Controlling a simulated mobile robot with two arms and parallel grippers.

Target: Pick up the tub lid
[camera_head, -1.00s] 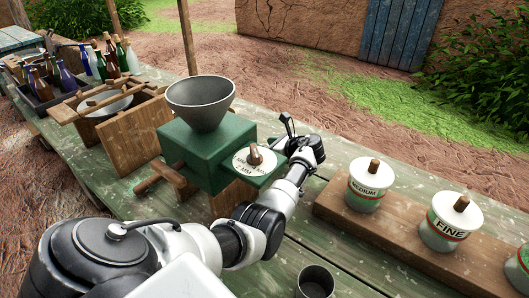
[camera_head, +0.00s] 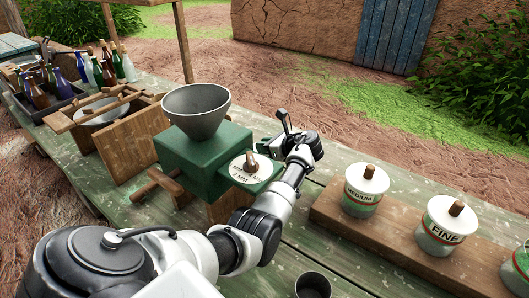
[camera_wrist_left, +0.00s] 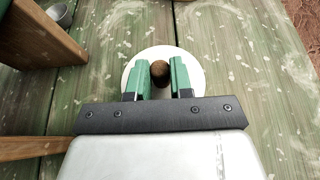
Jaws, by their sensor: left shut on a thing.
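The tub lid (camera_wrist_left: 195,62) is a round white disc with a brown wooden knob, seen from above in the left wrist view over the green planks. My left gripper (camera_wrist_left: 166,78) is shut on the knob, one green finger on each side. In the head view my left gripper (camera_head: 303,150) is just right of the green mill; its fingertips and the lid are hidden there. I cannot tell how high the lid is above the table. My right gripper is not in view.
The green mill (camera_head: 195,160) with its funnel and white dial (camera_head: 250,168) stands close left of my gripper. Tubs marked MEDIUM (camera_head: 364,197) and FINE (camera_head: 440,236) stand on a board at right. A metal cup (camera_head: 313,284) is in front; bottles (camera_head: 95,72) are far left.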

